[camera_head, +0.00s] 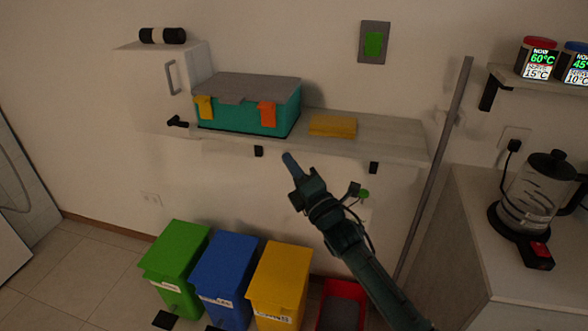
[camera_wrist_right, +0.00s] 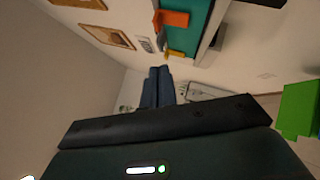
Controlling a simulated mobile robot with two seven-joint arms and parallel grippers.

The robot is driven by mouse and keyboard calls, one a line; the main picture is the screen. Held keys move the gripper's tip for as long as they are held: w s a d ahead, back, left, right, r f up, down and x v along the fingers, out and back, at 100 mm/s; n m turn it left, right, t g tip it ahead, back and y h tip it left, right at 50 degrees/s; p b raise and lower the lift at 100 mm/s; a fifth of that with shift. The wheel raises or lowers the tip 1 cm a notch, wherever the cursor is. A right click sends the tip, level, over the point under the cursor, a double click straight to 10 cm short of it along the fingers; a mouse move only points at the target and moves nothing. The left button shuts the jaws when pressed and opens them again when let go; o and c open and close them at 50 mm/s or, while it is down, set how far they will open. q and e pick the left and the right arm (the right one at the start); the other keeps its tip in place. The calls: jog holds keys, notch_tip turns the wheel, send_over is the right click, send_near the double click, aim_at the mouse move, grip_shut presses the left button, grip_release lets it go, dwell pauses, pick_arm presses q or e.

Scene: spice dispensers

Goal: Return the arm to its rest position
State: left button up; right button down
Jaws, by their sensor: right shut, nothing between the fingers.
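My right arm comes in from the lower right in the head view. Its gripper (camera_head: 290,160) is raised in front of the wall shelf, below and in front of the teal box, with nothing held. In the right wrist view the two fingers (camera_wrist_right: 158,84) are together and empty. The teal box (camera_head: 243,115) with a grey lid and orange and yellow clips sits on the shelf (camera_head: 390,132). Part of the box also shows at the top of the right wrist view (camera_wrist_right: 200,22). My left gripper is not in view.
A yellow block (camera_head: 332,125) lies on the shelf. Green (camera_head: 175,255), blue (camera_head: 224,270) and yellow (camera_head: 279,282) bins and a red bin (camera_head: 342,305) stand below. A grey pole (camera_head: 437,160) rises right of the shelf. A glass kettle (camera_head: 530,195) stands on the right counter (camera_head: 505,265).

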jog(key=s+d+f+m+g+h, duration=0.1)
jog(key=s+d+f+m+h, duration=0.15)
jog(key=s+f+m, duration=0.45)
jog(key=s+d+f+m+g+h, duration=0.2)
jog(key=s+d+f+m, duration=0.1)
jog(key=s+f+m, duration=0.4)
jog(key=s+d+f+m+g+h, duration=0.1)
jog(key=s+d+f+m+g, duration=0.1)
jog(key=s+f+m, duration=0.3)
jog(key=s+d+f+m+g+h, duration=0.1)
jog(key=s+d+f+m+g, duration=0.2)
jog(key=s, duration=1)
notch_tip(320, 180, down, 3)
jog(key=m, duration=0.2)
jog(key=shift+d+r+m, duration=0.2)
jog(key=shift+d+m, duration=0.2)
jog(key=shift+s+h, duration=0.1)
jog(key=shift+h, duration=0.15)
